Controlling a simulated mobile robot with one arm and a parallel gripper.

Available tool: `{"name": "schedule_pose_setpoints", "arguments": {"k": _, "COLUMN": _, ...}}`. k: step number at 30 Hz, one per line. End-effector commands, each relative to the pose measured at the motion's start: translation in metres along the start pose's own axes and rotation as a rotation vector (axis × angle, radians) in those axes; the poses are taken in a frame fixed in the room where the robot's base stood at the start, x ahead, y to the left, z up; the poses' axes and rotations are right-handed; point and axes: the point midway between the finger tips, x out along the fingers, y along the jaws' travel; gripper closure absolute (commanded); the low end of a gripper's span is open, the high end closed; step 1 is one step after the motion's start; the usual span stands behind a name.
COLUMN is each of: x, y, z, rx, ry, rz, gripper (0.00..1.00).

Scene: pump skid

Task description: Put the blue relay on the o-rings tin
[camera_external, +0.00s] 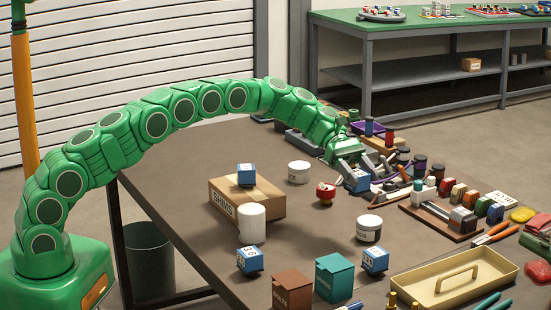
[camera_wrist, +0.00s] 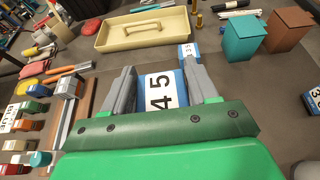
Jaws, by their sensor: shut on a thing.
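My gripper (camera_external: 348,160) is shut on a blue relay (camera_external: 357,181) with a white face and holds it over the far right part of the table. In the wrist view my gripper (camera_wrist: 160,78) has the relay (camera_wrist: 160,92) between its grey fingers, its face reading 45.
Other blue relays stand on the SHIMS box (camera_external: 270,205) and near the teal bin (camera_external: 333,276) and brown bin (camera_external: 292,290). A white cylinder (camera_external: 251,224), a red-topped item (camera_external: 325,192), a cream tray (camera_external: 455,279) and crowded parts at right also bear.

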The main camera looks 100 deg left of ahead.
Motion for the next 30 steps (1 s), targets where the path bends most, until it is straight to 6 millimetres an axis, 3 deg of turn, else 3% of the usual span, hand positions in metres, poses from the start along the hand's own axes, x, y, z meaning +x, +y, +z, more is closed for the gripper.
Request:
{"name": "schedule_pose_setpoints", "arguments": {"k": 18, "x": 0.022, "y": 0.032, "z": -0.034, "rx": 0.002, "ry": 0.001, "rz": 0.001, "gripper": 0.77}}
{"name": "schedule_pose_setpoints", "arguments": {"k": 30, "x": 0.025, "y": 0.038, "z": -0.038, "rx": 0.003, "ry": 0.001, "rz": 0.002, "gripper": 0.77}}
